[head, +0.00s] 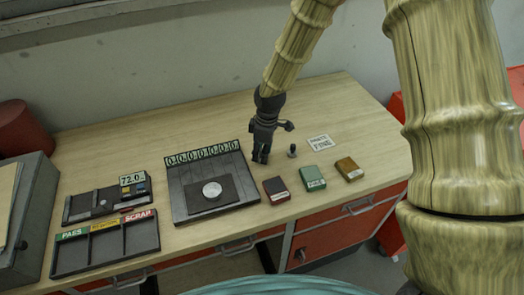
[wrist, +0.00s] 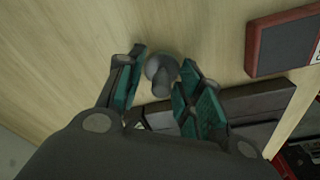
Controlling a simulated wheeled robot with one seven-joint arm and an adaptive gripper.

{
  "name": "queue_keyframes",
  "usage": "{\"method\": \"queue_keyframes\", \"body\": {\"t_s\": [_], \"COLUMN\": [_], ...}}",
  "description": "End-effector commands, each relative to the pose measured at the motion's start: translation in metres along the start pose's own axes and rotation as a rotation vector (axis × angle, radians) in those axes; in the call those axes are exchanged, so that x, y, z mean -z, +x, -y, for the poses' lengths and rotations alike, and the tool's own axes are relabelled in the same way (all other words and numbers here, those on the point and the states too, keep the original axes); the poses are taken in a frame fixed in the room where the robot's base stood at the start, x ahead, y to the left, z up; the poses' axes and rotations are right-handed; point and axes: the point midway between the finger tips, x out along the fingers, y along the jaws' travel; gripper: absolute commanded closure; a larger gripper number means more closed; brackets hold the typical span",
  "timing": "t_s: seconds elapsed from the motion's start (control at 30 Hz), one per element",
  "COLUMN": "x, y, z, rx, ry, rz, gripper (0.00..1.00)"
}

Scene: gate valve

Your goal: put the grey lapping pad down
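My gripper (head: 262,158) points down over the bench, between the dark tray and the paste card. In the wrist view its teal-padded fingers (wrist: 161,70) stand apart on either side of a small round grey piece with a stubby stem, which looks like the grey lapping pad (wrist: 160,68). Narrow gaps show between the stem and the fingers. The pad seems to be at the bench surface, but the exact contact is hard to see. In the head view the gripper hides this piece.
A small dark knobbed piece (head: 292,151) stands right of my gripper, beside a white card (head: 320,142). Dark red (head: 276,190), green (head: 312,179) and tan (head: 349,169) boxes line the front. Left are a dark tray (head: 178,198) with a silver disc (head: 212,190) and a sorting tray (head: 103,246).

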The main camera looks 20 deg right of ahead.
Motion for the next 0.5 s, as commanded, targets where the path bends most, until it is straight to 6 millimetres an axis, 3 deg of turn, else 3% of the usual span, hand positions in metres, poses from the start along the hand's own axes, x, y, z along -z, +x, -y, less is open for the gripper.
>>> {"method": "queue_keyframes", "body": {"t_s": [0.23, 0.5], "x": [0.001, 0.001], "y": [-0.010, -0.039], "z": [-0.001, -0.001], "rx": [-0.001, -0.002], "ry": [0.000, 0.001], "rz": [-0.001, -0.003], "gripper": [0.64, 0.64]}}
